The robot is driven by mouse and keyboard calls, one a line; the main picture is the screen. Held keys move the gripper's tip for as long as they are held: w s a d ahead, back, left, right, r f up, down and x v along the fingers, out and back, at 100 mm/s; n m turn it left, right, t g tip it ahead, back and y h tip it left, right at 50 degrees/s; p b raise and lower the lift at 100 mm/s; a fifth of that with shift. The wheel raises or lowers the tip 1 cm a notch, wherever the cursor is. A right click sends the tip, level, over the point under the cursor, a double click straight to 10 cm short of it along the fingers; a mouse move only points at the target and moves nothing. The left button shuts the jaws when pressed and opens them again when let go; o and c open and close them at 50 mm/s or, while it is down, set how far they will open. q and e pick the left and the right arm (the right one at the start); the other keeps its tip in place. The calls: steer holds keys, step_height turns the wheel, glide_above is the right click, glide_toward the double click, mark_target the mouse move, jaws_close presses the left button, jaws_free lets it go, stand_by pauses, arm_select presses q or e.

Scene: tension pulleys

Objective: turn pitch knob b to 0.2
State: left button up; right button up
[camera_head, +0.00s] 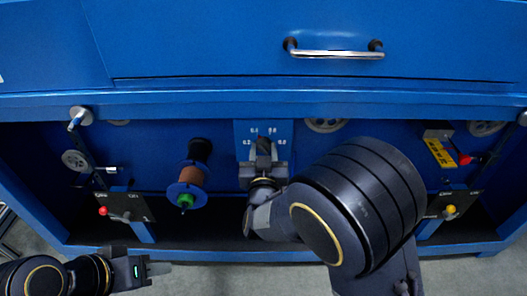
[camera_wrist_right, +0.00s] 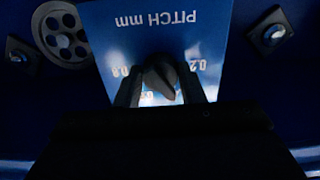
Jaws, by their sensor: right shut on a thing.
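The dark pitch knob (camera_wrist_right: 160,76) sits on a light blue plate (camera_wrist_right: 120,30) marked "PITCH mm", seen upside down in the right wrist view. Its 0.2 mark is on the right there and 0.8 on the left. In the head view the scale plate (camera_head: 243,128) has 0.2 at left. My right gripper (camera_wrist_right: 158,92) is shut on the knob, one finger on each side. It also shows in the head view (camera_head: 262,168), partly hiding the knob. Where the pointer stands is unclear. My left gripper (camera_head: 155,268) is low at the left, away from the panel; its opening is unclear.
A copper-coloured spool (camera_head: 190,178) stands left of my right gripper. Switch plates with a red knob (camera_head: 103,211) and a yellow knob (camera_head: 450,209) flank the bay. A drawer handle (camera_head: 335,54) is above. Grey pulleys (camera_head: 75,160) line the bay.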

steer(key=shift+c, duration=0.2)
steer(key=shift+r+n+p, duration=0.15)
steer(key=shift+n+p, duration=0.9)
steer(key=shift+n, duration=0.05)
steer(key=n+p, duration=0.2)
steer(key=n, duration=0.1)
steer(key=shift+n+p, duration=0.3)
steer(key=n+p, duration=0.2)
steer(key=n, duration=0.2)
steer(key=shift+n+p, duration=0.75)
steer(key=shift+n, duration=0.35)
steer(key=o, duration=1)
steer(key=shift+s, duration=0.1)
